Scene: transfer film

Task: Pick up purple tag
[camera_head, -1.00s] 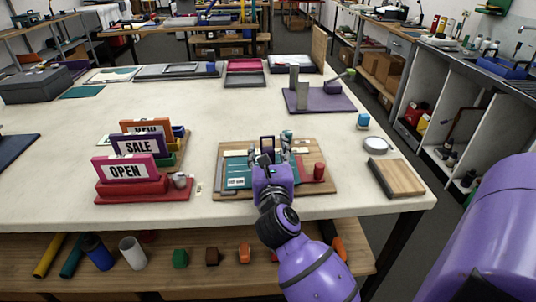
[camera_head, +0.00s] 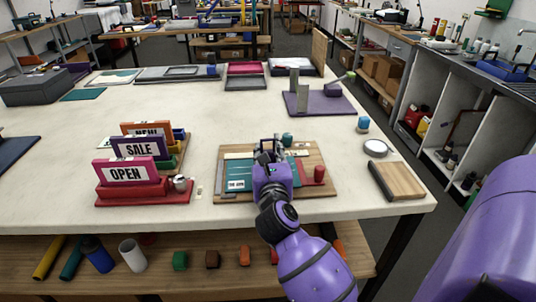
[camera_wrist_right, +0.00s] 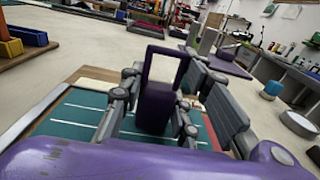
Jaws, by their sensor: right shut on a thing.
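The dark purple tag (camera_wrist_right: 155,104), a block with an open rectangular frame on top, stands upright between the fingers of my right gripper (camera_wrist_right: 152,112) in the right wrist view. The gripper is shut on it. In the head view my right gripper (camera_head: 268,152) is over the teal mat on the wooden board (camera_head: 319,186), and the fingers mostly hide the tag. The tag's lower end is hidden, so I cannot tell whether it touches the mat. My left gripper is not in view.
Left of the board stand OPEN (camera_head: 125,173), SALE (camera_head: 139,148) and NEW signs on coloured bases. A red peg (camera_head: 319,173) stands at the board's right. The table's middle is clear.

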